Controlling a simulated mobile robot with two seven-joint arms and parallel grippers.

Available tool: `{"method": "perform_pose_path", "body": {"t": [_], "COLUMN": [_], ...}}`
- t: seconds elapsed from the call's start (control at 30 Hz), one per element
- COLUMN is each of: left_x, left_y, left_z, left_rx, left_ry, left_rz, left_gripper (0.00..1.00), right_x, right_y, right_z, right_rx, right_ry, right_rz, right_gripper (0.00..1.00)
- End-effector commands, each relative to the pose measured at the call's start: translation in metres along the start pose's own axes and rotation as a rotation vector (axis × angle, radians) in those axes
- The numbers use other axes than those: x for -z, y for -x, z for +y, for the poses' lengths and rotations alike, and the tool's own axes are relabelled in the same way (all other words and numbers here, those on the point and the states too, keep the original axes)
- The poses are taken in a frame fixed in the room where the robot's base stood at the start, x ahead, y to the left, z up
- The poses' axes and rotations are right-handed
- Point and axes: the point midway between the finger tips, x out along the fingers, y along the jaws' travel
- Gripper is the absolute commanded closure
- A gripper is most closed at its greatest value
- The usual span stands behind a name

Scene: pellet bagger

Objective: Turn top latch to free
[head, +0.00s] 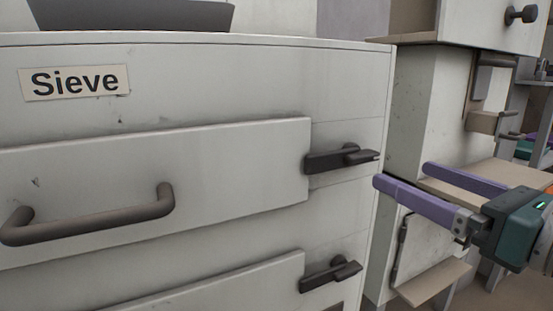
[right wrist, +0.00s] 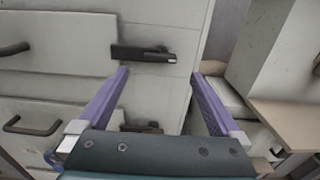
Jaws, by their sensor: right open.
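The top latch (head: 341,158) is a dark handle on a plate at the right end of the upper drawer front (head: 220,165) of the white Sieve cabinet. It lies roughly level and overlaps the drawer's right edge. It also shows in the right wrist view (right wrist: 142,54), just beyond my fingers. My right gripper (head: 400,183) has purple fingers, open and empty, right of and slightly below the latch, apart from it. In the right wrist view the open fingers (right wrist: 160,75) point at the cabinet, with the latch ahead between and above the tips. My left gripper is not in view.
A lower latch (head: 330,274) sits beside the lower drawer. A bar handle (head: 90,218) sticks out of the upper drawer. A "Sieve" label (head: 75,82) is above. Another white machine (head: 440,110) with a wooden ledge (head: 432,284) stands on the right, close to my right gripper.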

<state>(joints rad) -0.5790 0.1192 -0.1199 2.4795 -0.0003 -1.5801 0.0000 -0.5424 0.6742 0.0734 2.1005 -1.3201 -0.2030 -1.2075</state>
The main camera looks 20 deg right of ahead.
Motion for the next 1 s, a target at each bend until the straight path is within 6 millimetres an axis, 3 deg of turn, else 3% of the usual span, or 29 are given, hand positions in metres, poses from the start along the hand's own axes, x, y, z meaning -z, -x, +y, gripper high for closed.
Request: {"method": "perform_pose_path", "body": {"t": [0.3, 0.5, 0.97, 1.0], "left_x": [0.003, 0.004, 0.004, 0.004], "left_y": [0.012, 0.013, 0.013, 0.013], "left_z": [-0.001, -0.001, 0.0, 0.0], "left_rx": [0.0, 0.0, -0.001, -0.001], "left_ry": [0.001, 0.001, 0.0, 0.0], "left_rz": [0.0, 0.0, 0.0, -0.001], "left_gripper": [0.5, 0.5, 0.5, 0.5], "right_x": [-0.003, -0.002, -0.001, -0.001], "right_y": [-0.05, -0.073, -0.084, -0.084], "right_z": [-0.001, -0.001, 0.0, 0.0], "right_rx": [0.003, 0.003, 0.001, 0.001], "right_ry": [-0.001, -0.002, -0.003, -0.003], "right_rz": [-0.004, -0.003, 0.0, 0.0], "right_gripper": [0.0, 0.0, 0.0, 0.03]}}
